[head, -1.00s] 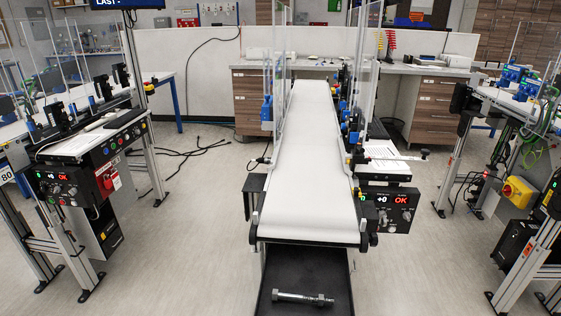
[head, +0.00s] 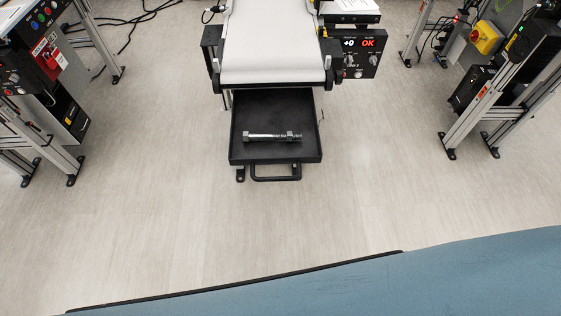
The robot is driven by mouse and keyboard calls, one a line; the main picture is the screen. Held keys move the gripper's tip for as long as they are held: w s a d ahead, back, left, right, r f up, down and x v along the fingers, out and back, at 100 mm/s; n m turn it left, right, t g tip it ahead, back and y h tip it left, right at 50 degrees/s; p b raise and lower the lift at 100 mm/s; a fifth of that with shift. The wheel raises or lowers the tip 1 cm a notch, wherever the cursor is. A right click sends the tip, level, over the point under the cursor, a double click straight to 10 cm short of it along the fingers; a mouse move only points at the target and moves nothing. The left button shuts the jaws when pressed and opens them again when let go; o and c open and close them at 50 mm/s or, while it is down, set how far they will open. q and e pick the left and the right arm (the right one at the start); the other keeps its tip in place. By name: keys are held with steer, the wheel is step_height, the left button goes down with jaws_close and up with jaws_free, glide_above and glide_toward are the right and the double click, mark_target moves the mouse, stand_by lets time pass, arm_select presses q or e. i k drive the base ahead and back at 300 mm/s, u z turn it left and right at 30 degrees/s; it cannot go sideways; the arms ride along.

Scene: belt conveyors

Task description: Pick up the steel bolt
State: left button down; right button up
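The steel bolt (head: 272,137) lies on its side across a black tray (head: 241,155) in the head view. It points left to right, with its wider head at the left and a nut near the right end. The tray sits below the front end of the middle white conveyor belt. Neither of my grippers shows in the head view, and nothing touches the bolt except the tray.
The middle conveyor (head: 272,55) stands behind the tray, with a control box (head: 359,53) at its right. A black handle (head: 276,174) juts from the tray's front. Conveyor stands flank both sides. A blue surface (head: 450,280) fills the lower right. The floor before the tray is clear.

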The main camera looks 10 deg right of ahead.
mark_target(247, 136)
steer(key=u, duration=2.6)
steer(key=k, duration=1.1)
steer(key=z, duration=0.65)
